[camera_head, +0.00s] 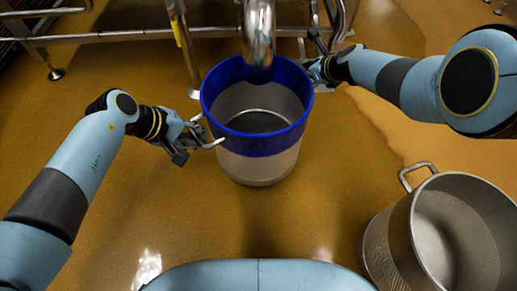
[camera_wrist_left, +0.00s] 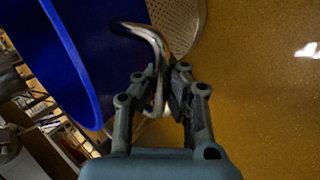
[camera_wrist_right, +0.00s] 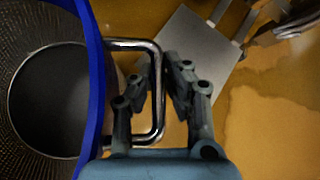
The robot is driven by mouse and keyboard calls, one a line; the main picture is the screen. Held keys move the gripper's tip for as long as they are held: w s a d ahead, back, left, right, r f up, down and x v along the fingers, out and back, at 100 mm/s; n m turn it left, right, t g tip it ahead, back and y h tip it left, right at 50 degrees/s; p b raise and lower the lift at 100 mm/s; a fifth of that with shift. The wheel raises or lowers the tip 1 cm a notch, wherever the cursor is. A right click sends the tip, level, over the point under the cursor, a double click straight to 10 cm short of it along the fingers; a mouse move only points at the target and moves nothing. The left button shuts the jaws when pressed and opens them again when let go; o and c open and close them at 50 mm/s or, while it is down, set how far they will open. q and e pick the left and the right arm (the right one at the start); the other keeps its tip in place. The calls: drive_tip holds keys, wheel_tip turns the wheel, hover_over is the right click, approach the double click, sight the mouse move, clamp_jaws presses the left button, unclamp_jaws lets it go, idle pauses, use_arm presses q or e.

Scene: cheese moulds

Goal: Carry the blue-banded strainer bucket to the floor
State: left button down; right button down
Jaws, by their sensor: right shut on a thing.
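The strainer bucket (camera_head: 258,166) has a broad blue band around its top and a pale metallic lower part. It looks upright and empty in the head view, below a shiny pipe. I cannot tell whether its base touches the floor. My right gripper (camera_wrist_right: 160,72) is shut on the bucket's right wire handle (camera_wrist_right: 158,115). My left gripper (camera_wrist_left: 164,78) has the left wire handle (camera_wrist_left: 146,36) between its fingers, but how firmly they close on it is unclear. The blue band also fills the upper left of the left wrist view (camera_wrist_left: 62,60).
A large perforated metal pot (camera_head: 385,240) with a side handle stands at the lower right. A metal pipe (camera_head: 258,30) hangs over the bucket's back rim. Metal rails and legs (camera_head: 120,37) run behind it. The brown floor (camera_head: 300,215) in front is clear.

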use_arm(q)
drive_tip(key=shift+s+f+b, duration=0.2)
drive_tip(key=shift+f+b, duration=0.1)
drive_tip(key=shift+f, duration=0.35)
use_arm(e)
drive_tip(key=shift+s+f, duration=0.2)
drive_tip(key=shift+f, duration=0.6)
use_arm(q)
drive_tip(key=c, duration=2)
unclamp_jaws()
drive_tip(key=shift+s+f, duration=0.1)
drive_tip(key=shift+f, duration=0.05)
drive_tip(key=shift+c, duration=0.2)
use_arm(e)
drive_tip(key=c, duration=1.8)
unclamp_jaws()
drive_tip(key=shift+s+f, duration=0.1)
drive_tip(key=shift+f, duration=0.1)
drive_tip(key=shift+c, duration=0.2)
use_arm(q)
drive_tip(key=shift+o, duration=1.3)
use_arm(e)
drive_tip(key=shift+o, duration=1.3)
drive_tip(key=shift+r, duration=0.2)
use_arm(q)
drive_tip(key=o, duration=0.3)
drive_tip(key=shift+r, duration=0.2)
use_arm(e)
drive_tip(key=shift+o, duration=0.9)
